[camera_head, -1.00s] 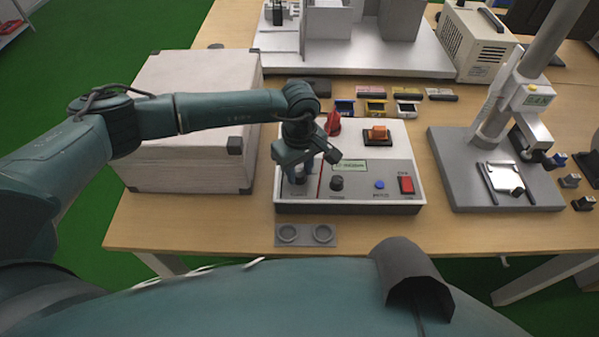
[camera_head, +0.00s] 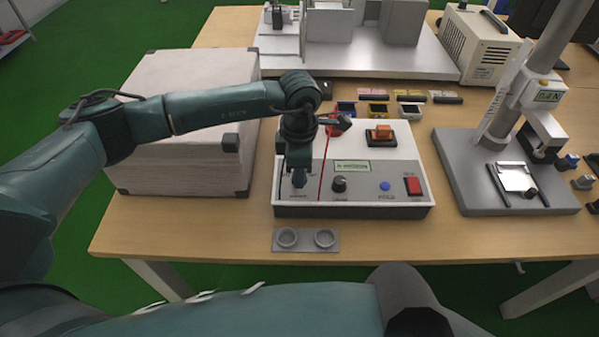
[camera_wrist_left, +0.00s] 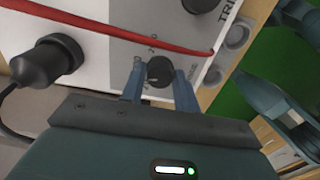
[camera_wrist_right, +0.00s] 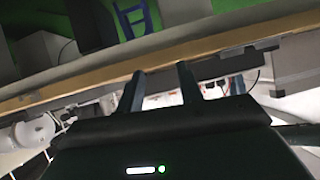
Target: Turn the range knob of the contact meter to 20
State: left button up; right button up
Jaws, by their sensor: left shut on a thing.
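The contact meter (camera_head: 400,203) is a white and grey box on the table, with two black knobs on its sloped front. My left gripper (camera_head: 299,181) points down at the left knob, which it mostly hides in the head view. In the left wrist view this black knob (camera_wrist_left: 160,71) sits between the two blue fingers of my left gripper (camera_wrist_left: 159,85), which are shut on it. Scale figures show beside it, one looking like 20; its pointer is not clear. The other knob (camera_head: 339,184) stands free to the right. My right gripper (camera_wrist_right: 161,75) is open and empty.
A red lead (camera_wrist_left: 110,28) crosses the panel beside the gripped knob, and a black plug (camera_wrist_left: 45,62) stands nearby. A blue button (camera_head: 385,186) and red switch (camera_head: 413,186) are at right. A white case (camera_head: 180,120) stands left, a grey stand (camera_head: 465,180) right.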

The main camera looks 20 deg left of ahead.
pick_arm(q)
jog(key=n+b, duration=0.1)
jog(key=n, duration=0.4)
jog(key=shift+n+b, duration=0.3)
jog(key=shift+b, duration=0.05)
jog(key=shift+n+b, duration=0.35)
jog(key=shift+n, duration=1.25)
pick_arm(e)
jog(key=shift+w+a+f+m, duration=0.15)
jog(key=shift+f+m, duration=0.15)
jog(key=shift+f, duration=0.45)
pick_arm(q)
jog(key=o, duration=1)
jog(key=shift+c, duration=0.2)
jog(key=shift+r, duration=0.1)
